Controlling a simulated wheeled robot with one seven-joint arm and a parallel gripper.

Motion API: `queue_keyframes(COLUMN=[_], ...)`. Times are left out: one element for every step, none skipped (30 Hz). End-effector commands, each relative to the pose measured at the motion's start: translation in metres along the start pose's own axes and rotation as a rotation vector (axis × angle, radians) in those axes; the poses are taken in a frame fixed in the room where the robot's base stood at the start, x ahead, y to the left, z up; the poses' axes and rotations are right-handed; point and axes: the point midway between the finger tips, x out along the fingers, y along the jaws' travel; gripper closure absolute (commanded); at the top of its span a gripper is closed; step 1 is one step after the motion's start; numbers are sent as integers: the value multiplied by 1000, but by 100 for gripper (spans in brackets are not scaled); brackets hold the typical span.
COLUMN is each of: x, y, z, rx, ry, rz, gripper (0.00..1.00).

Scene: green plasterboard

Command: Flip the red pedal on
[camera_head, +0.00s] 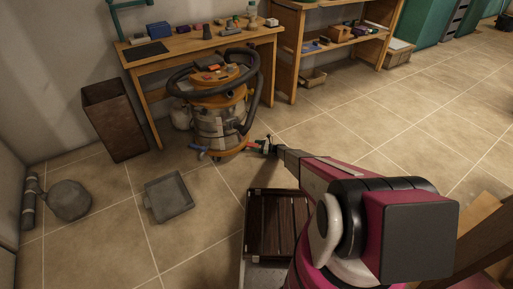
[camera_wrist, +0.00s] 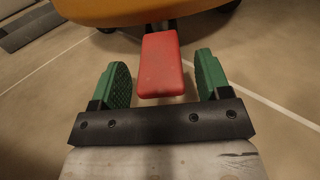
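The red pedal (camera_wrist: 161,68) sticks out from under the orange base (camera_wrist: 140,10) of the vacuum in the wrist view. Its near end lies between the two green fingers of my gripper (camera_wrist: 162,78), with a gap on each side. My gripper is open and holds nothing. In the head view my gripper (camera_head: 268,147) is low, beside the right of the vacuum (camera_head: 218,120). The red pedal (camera_head: 253,145) shows small there, just left of the fingers. A blue pedal (camera_head: 200,151) is at the vacuum's left. I cannot tell whether the gripper touches the red pedal.
A wooden workbench (camera_head: 190,45) stands behind the vacuum. A brown bin (camera_head: 115,118) is to its left, and a grey tray (camera_head: 168,196) lies on the floor in front. A dark slatted crate (camera_head: 277,222) is near my arm. Tiled floor is open at the right.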

Motion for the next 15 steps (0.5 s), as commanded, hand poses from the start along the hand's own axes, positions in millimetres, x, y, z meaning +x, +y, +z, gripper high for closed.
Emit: queue_keyframes(x=[0,0,0,0,-1,-3,-5,-7,-12,-15,-20,-27,-33,-39,-47], y=[0,0,0,0,0,0,0,0,0,0,0,0,0,0,0], z=[0,0,0,0,0,0,0,0,0,0,0,0,0,0,0], rx=[0,0,0,0,0,0,0,0,0,0,0,0,0,0,0], ry=[0,0,0,0,0,1,1,1,1,1,1,1,1,1,0], rz=[0,0,0,0,0,-1,-1,-1,-1,-1,-1,-2,-2,-2,-2], gripper=[30,30,30,30,30,30,30,30,30,30,30,30,30,30,30])
